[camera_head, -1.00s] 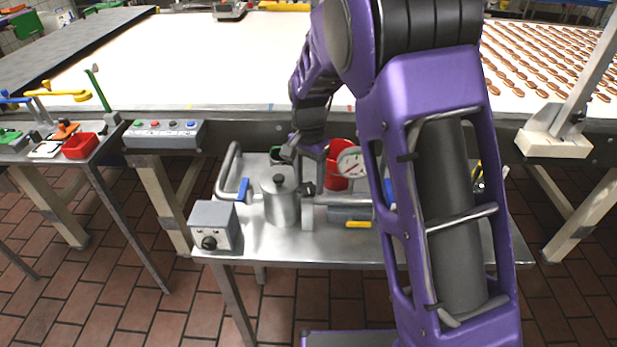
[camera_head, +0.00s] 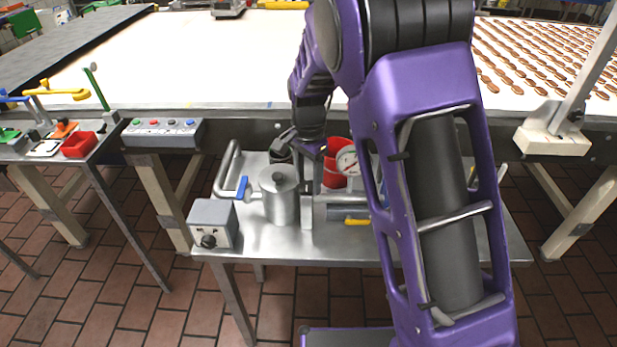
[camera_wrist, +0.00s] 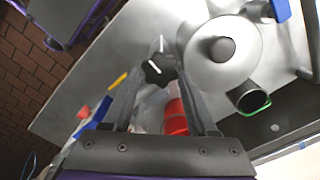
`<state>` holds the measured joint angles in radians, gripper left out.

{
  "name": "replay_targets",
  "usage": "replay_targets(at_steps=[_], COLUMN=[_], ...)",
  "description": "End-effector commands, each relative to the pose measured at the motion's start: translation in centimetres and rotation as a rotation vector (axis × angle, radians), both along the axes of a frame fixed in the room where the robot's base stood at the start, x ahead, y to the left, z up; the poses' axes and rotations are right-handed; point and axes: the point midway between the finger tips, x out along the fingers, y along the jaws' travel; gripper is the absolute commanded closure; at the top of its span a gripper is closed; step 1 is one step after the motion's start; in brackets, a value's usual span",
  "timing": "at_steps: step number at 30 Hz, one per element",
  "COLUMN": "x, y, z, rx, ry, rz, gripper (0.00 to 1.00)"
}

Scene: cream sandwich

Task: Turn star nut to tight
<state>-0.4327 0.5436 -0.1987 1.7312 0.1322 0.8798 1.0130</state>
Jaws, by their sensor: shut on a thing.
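The star nut (camera_wrist: 157,70) is a black lobed knob in the wrist view, with a light metal stud end at its middle. My gripper (camera_wrist: 160,80) has its two grey fingers on either side of it, shut on the nut near the tips. In the head view my gripper (camera_head: 303,150) is above the pipework, and the nut is not clearly visible behind it. A steel pot-like housing (camera_head: 279,203) with a black top knob stands just left of the gripper; the wrist view shows it at upper right (camera_wrist: 205,65).
A metal table (camera_head: 350,246) carries the pipework, a round gauge (camera_head: 347,161), a red bucket (camera_head: 335,180), a blue-handled valve (camera_head: 242,187) and a grey control box (camera_head: 213,225). These parts stand close around my gripper. A white conveyor (camera_head: 200,60) lies behind.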

Motion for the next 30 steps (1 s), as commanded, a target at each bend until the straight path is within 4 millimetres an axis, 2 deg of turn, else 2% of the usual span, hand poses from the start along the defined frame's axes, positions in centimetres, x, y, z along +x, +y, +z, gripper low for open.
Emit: replay_targets(at_steps=[1, 5, 6, 17, 22, 30], x=[0.1, 0.0, 0.0, 0.0, 0.1, 0.1], y=[0.0, 0.0, 0.0, 0.0, 0.0, 0.0], z=[0.1, 0.1, 0.1, 0.6, 3.3, 10.0], rx=[0.002, 0.001, 0.001, 0.001, 0.002, 0.003], ry=[-0.002, -0.001, -0.001, -0.001, -0.005, -0.006], rz=[-0.003, -0.002, -0.001, 0.000, 0.001, 0.000], gripper=[0.38, 0.15, 0.11, 0.11, 0.11, 0.11])
